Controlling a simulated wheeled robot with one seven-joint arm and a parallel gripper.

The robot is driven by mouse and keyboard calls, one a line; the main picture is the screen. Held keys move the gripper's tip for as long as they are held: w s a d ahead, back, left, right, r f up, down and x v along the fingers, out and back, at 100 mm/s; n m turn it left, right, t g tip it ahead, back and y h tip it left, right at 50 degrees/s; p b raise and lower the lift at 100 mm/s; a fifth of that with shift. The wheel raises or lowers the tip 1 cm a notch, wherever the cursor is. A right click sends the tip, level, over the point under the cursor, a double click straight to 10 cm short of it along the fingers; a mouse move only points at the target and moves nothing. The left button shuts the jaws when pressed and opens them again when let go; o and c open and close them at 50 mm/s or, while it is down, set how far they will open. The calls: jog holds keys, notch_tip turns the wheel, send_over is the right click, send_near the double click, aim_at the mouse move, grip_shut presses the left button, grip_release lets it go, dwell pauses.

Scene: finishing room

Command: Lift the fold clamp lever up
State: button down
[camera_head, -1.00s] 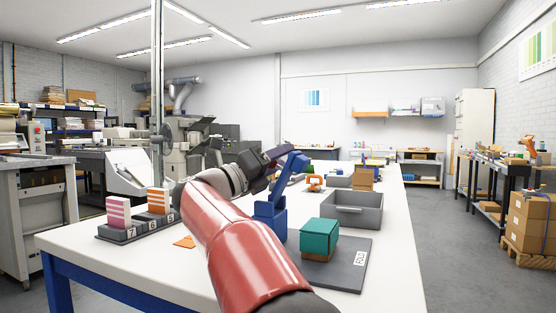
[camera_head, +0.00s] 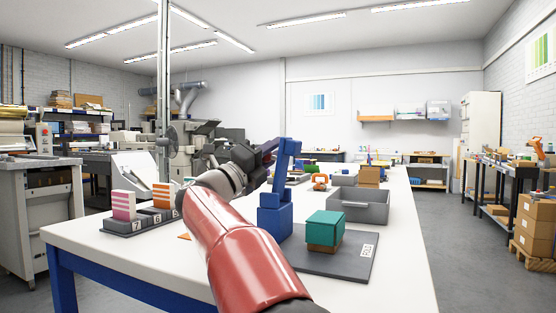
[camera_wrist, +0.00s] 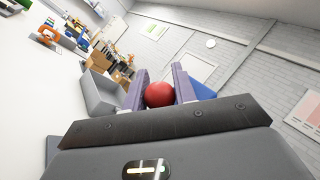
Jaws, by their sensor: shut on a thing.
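The blue fold clamp (camera_head: 275,221) stands at the left edge of a dark grey board (camera_head: 345,264) marked FOLD. Its blue lever (camera_head: 283,165) points up, tilted slightly to the right. In the wrist view a red ball knob (camera_wrist: 159,94) sits between the two purple fingers of my gripper (camera_wrist: 158,78). The gripper is shut on this lever knob. In the head view my gripper (camera_head: 271,150) is at the lever's top from the left, and the knob is hidden there. A teal-topped block (camera_head: 325,228) on a brown base sits on the board.
A numbered rack (camera_head: 140,224) with striped blocks is at the left. The white table's (camera_head: 130,262) front left is clear.

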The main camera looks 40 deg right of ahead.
jog(key=c, duration=1.1)
grip_release()
jog(key=shift+w, duration=0.1)
jog(key=shift+c, duration=0.2)
jog(key=shift+a+f, duration=0.1)
jog(key=shift+a, duration=0.05)
jog(key=b+v, duration=0.1)
jog(key=v, duration=0.6)
jog(key=shift+a+f+b, duration=0.2)
jog(key=shift+a+b, duration=0.1)
jog(key=shift+b, duration=0.05)
